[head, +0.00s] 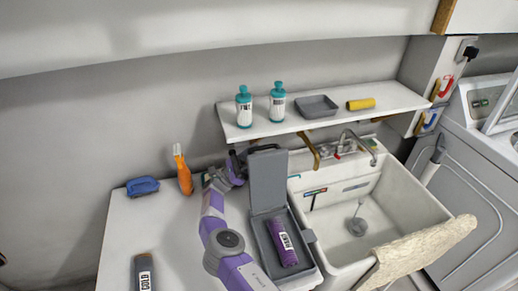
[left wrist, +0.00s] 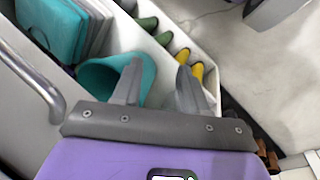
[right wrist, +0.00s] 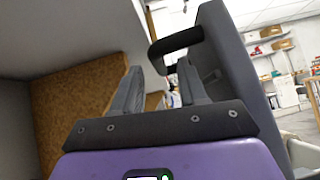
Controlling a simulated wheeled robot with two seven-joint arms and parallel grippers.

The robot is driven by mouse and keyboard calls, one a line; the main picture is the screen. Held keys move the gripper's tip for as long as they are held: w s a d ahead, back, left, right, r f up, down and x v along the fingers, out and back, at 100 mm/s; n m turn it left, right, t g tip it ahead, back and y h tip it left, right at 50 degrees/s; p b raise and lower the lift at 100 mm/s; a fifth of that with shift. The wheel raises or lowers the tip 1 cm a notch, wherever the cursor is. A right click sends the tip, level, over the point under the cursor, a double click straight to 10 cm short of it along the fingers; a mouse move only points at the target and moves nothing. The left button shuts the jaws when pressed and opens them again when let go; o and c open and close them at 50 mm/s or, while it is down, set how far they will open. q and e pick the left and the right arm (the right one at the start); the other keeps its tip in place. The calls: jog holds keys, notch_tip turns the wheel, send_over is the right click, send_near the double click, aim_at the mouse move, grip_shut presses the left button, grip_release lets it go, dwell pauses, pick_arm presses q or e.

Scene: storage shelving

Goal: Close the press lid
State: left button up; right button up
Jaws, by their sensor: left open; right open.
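The grey press (head: 309,237) stands on the counter left of the sink, with its lid (head: 268,180) raised upright. A purple labelled item (head: 282,243) lies inside it. The lid also fills the right of the right wrist view (right wrist: 235,70), with its dark handle (right wrist: 176,42) just beyond my fingertips. My right gripper (head: 238,163) is open and empty, left of the lid near its top edge; it also shows in the right wrist view (right wrist: 162,82). My left gripper (left wrist: 157,80) is open and empty, seen only in the left wrist view, away from the press.
An orange bottle (head: 184,172), a blue brush-like item (head: 142,186) and a COLD-labelled item (head: 144,272) are on the counter. A shelf (head: 345,112) with bottles and a tray hangs above. The sink (head: 415,215) is at right. A teal bucket (left wrist: 100,75) and boots (left wrist: 180,57) are near my left gripper.

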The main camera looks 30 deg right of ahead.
jog(key=shift+x, duration=1.3)
grip_shut()
